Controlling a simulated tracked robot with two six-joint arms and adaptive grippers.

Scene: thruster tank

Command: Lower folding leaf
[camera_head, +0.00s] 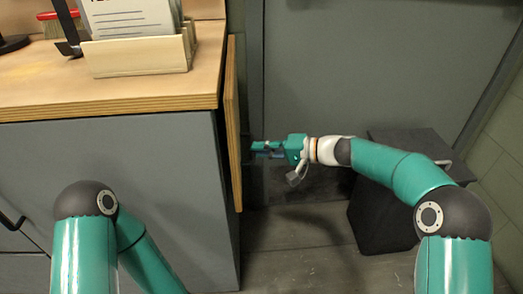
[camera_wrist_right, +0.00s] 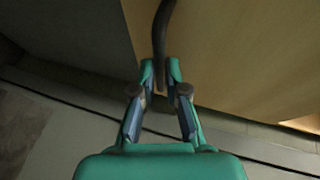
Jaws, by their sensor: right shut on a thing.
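The folding leaf (camera_head: 233,120) is a wooden panel at the right end of the workbench. It hangs down upright, close against the grey cabinet side. In the right wrist view its pale wooden face (camera_wrist_right: 245,60) fills the upper right. My right gripper (camera_head: 254,150) is level, just right of the leaf and pointing at it. In the right wrist view, my right gripper (camera_wrist_right: 160,74) is shut on a dark curved strip (camera_wrist_right: 161,25) that runs up along the wood. What the strip is fixed to is hidden. My left gripper is out of view.
The wooden benchtop (camera_head: 150,98) holds a paper holder (camera_head: 140,52) and a red brush (camera_head: 58,16). A dark box (camera_head: 375,215) stands on the floor under my right arm. Floor (camera_head: 300,260) is clear in front of the leaf.

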